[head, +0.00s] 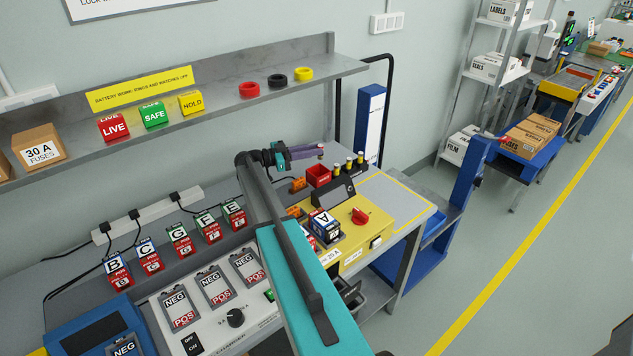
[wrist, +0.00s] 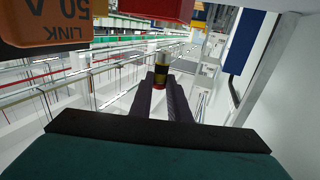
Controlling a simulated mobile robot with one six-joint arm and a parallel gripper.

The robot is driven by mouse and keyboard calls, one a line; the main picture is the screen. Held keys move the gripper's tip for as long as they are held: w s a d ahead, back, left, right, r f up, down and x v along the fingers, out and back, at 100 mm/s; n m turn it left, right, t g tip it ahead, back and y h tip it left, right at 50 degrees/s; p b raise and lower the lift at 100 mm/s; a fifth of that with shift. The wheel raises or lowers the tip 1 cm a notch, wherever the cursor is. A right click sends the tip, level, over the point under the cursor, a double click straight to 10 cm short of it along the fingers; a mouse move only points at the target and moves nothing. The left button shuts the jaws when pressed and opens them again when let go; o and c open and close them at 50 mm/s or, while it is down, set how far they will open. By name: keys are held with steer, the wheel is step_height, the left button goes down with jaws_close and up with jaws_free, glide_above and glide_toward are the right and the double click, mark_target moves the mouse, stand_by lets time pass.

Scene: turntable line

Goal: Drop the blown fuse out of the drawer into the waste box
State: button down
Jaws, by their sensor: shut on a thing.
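My gripper (head: 318,153) is raised above the yellow-topped fixture at the table's back. It is shut on a small banded fuse; in the wrist view the fuse (wrist: 161,72) stands between the two dark fingertips (wrist: 163,98). In the head view only a small end of the fuse (head: 321,147) shows. A small open red box (head: 318,174), seemingly the waste box, stands just below the gripper in that view. Red also shows at the top of the wrist view (wrist: 155,9). A dark open drawer (head: 376,293) shows below the table's front edge, partly hidden by my arm.
Several fuses stand upright in a black holder (head: 336,191) right of the red box. A shelf (head: 215,95) runs behind. The grey pad (head: 392,198) is clear.

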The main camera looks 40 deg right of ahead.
steer(key=shift+f, duration=0.6)
steer(key=c, duration=1.6)
jaws_free()
steer(key=shift+a, duration=0.15)
steer(key=shift+b+v, duration=2.4)
steer(key=shift+v, duration=4.4)
